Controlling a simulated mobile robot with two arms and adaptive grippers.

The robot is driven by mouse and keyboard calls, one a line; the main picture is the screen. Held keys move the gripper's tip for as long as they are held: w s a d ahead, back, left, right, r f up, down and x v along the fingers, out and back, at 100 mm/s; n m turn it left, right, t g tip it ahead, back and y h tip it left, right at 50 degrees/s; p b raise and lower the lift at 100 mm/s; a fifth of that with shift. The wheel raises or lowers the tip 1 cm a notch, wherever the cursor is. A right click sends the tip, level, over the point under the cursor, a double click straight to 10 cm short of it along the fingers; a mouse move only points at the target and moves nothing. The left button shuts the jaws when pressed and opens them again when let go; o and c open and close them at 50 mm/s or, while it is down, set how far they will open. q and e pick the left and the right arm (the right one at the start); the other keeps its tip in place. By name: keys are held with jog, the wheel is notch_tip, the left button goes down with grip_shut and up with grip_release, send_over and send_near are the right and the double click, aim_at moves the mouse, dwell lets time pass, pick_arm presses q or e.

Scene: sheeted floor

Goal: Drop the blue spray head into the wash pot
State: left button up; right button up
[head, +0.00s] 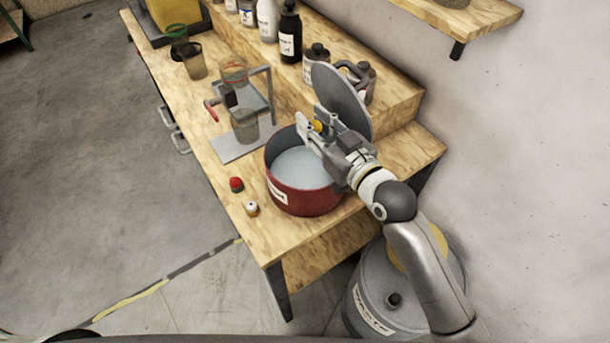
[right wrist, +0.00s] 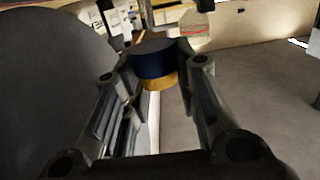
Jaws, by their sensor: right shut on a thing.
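The red wash pot (head: 302,200) stands on the wooden bench and holds pale, cloudy liquid. My right gripper (head: 322,128) is above the pot's back right part, shut on the blue spray head. In the right wrist view the spray head (right wrist: 155,58) shows a dark blue top and a yellow-gold lower part between the fingertips of my right gripper (right wrist: 155,75). In the head view only a small yellow bit of it shows between the fingers. My left gripper is not in view.
A large grey disc (head: 341,95), perhaps a lid, stands tilted just behind my right gripper. A metal stand (head: 258,95) and several bottles are farther back.

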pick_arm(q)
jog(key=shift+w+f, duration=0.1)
pick_arm(e)
jog(key=shift+f, duration=0.1)
jog(key=o, duration=1.1)
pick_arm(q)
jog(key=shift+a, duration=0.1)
pick_arm(e)
jog(key=v, duration=1.2)
jog(key=shift+f, duration=0.1)
